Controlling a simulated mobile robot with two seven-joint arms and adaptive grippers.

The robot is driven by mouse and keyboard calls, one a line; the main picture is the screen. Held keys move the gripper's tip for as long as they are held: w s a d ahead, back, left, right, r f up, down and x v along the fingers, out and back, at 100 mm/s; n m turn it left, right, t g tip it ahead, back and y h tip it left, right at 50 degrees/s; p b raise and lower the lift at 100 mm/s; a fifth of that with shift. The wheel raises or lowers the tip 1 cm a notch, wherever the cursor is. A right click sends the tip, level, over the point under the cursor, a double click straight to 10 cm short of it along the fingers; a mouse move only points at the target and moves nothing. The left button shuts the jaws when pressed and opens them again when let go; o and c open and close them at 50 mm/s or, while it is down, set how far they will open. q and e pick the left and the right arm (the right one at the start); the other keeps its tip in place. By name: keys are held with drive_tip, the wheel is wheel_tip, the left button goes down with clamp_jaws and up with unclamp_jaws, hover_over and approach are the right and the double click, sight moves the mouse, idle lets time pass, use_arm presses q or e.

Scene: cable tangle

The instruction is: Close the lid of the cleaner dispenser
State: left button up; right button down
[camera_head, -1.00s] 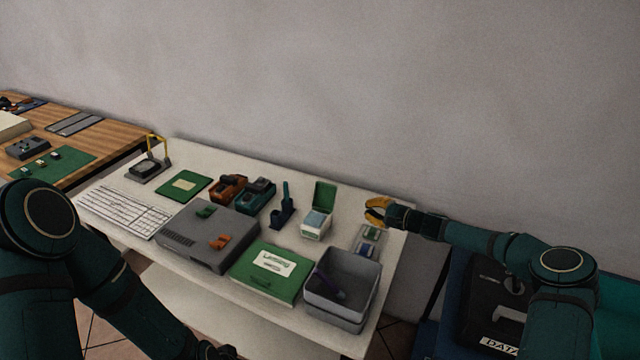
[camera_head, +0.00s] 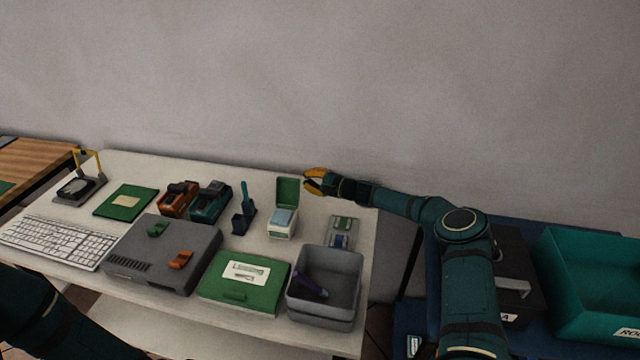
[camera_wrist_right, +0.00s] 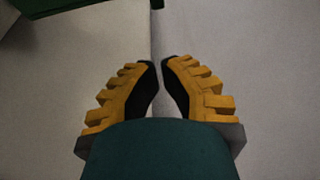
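The cleaner dispenser (camera_head: 283,229) is a small white box with a pale blue top, standing on the white table. Its green lid (camera_head: 288,191) stands open, upright at the box's back edge. My right gripper (camera_head: 305,181), with yellow fingers, is just right of the lid. Contact with the lid cannot be made out. In the right wrist view, the fingertips (camera_wrist_right: 161,62) nearly meet with only a thin gap and nothing between them, so it is shut and empty. A dark green edge (camera_wrist_right: 50,8) shows at that view's upper left. My left gripper is out of view.
A grey bin (camera_head: 350,270) holding a dark purple tool stands in front right of the dispenser. A small grey tray (camera_head: 341,229) lies right of it, a dark teal holder (camera_head: 243,218) left, and a green box (camera_head: 243,282) in front. The wall rises behind the table.

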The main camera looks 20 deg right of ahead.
sight(298, 180)
drive_tip(key=x, duration=0.3)
drive_tip(key=shift+w+a, duration=0.1)
drive_tip(key=shift+a, duration=0.1)
drive_tip(key=shift+s+a+r, duration=0.2)
drive_tip(key=shift+s, duration=0.2)
drive_tip(key=shift+s+a+r, duration=0.2)
drive_tip(key=shift+s, duration=0.15)
drive_tip(key=shift+s+a+r, duration=0.35)
drive_tip(key=shift+s+a, duration=0.2)
drive_tip(key=shift+s, duration=0.2)
drive_tip(key=shift+s+r+b, duration=0.1)
drive_tip(key=shift+s+b, duration=0.05)
drive_tip(key=shift+b, duration=0.15)
drive_tip(key=shift+a+r+n, duration=0.1)
drive_tip(key=shift+n, duration=0.2)
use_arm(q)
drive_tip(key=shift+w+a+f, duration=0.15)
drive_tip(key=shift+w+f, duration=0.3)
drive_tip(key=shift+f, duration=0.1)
use_arm(e)
drive_tip(key=shift+r+t, duration=0.1)
drive_tip(key=shift+t, duration=0.2)
